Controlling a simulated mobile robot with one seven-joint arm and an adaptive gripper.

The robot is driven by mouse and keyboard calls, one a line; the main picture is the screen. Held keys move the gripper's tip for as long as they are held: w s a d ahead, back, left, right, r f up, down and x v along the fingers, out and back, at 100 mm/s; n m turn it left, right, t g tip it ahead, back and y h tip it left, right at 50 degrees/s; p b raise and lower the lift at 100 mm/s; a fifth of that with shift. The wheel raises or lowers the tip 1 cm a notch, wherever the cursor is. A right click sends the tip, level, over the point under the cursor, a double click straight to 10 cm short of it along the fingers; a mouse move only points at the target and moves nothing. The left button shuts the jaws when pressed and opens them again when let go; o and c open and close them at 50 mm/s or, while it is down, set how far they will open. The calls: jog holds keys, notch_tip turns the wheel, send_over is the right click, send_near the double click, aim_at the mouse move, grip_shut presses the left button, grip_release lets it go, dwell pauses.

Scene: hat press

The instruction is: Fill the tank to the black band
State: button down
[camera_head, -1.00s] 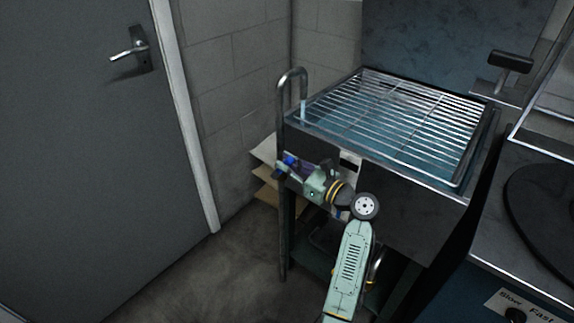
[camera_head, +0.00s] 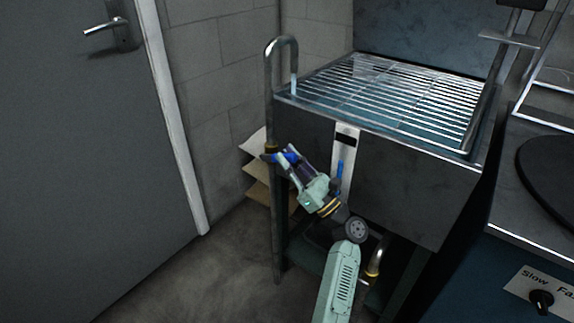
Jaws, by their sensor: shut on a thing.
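The tank (camera_head: 400,195) is a dark metal box with a wire rack (camera_head: 400,95) over bluish water. A bent metal fill pipe (camera_head: 269,100) rises at its left corner, with a pale stream (camera_head: 294,84) below its spout. On the tank's front is a pale upright plate (camera_head: 343,155) with a black band (camera_head: 346,141) near its top. My gripper (camera_head: 275,158) is at the pipe below the tank's rim, shut on the blue valve handle (camera_head: 288,157). The fingers partly hide the handle.
A door (camera_head: 90,170) is at left, a control knob (camera_head: 541,301) at lower right.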

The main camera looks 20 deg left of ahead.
dwell(0.4)
jog(key=c, duration=1.5)
grip_release()
notch_tip(320, 180, up, 10)
